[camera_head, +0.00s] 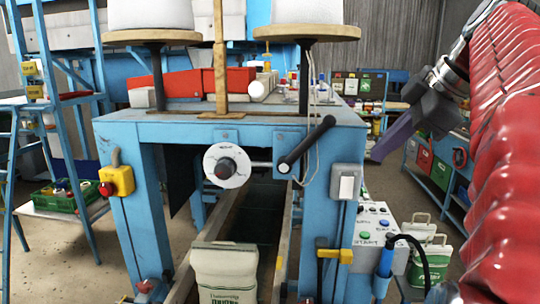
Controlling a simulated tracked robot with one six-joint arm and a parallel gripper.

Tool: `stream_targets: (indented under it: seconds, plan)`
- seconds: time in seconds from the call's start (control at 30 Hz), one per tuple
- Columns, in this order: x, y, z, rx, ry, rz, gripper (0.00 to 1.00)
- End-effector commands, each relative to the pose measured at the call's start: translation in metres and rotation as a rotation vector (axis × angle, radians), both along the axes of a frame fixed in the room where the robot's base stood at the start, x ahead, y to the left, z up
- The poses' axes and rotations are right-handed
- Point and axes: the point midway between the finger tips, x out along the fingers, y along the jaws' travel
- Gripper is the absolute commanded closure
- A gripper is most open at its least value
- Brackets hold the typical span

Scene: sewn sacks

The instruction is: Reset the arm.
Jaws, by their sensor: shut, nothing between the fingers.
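My gripper (398,138) is at the upper right, at the end of my red-sleeved arm that fills the right edge. Its dark fingers are closed together and point down and to the left. It is empty and hangs in the air to the right of the blue sewing machine frame (330,122), apart from it. A pale sack (225,268) with green print stands upright in the channel under the machine, at the bottom centre.
A control panel (375,225) with buttons stands at the machine's right, with white-and-green sacks (432,258) on the floor behind. A black handle (307,145) juts from the machine. A blue ladder (68,110) and a green crate (62,194) are at left. Shelves (435,165) stand behind my gripper.

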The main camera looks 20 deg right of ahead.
Motion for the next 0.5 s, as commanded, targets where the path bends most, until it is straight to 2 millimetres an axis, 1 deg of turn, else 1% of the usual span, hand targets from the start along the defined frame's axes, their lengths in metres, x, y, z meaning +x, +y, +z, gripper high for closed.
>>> stream_targets:
  seconds: [0.03, 0.17, 0.5]
  plan:
    - [-0.0021, -0.0011, 0.0039, -0.001, 0.0, -0.001, 1.0]
    - [-0.0045, -0.0017, 0.0089, -0.001, 0.0, 0.001, 1.0]
    - [-0.0046, -0.0014, 0.0092, 0.001, 0.0, 0.002, 1.0]
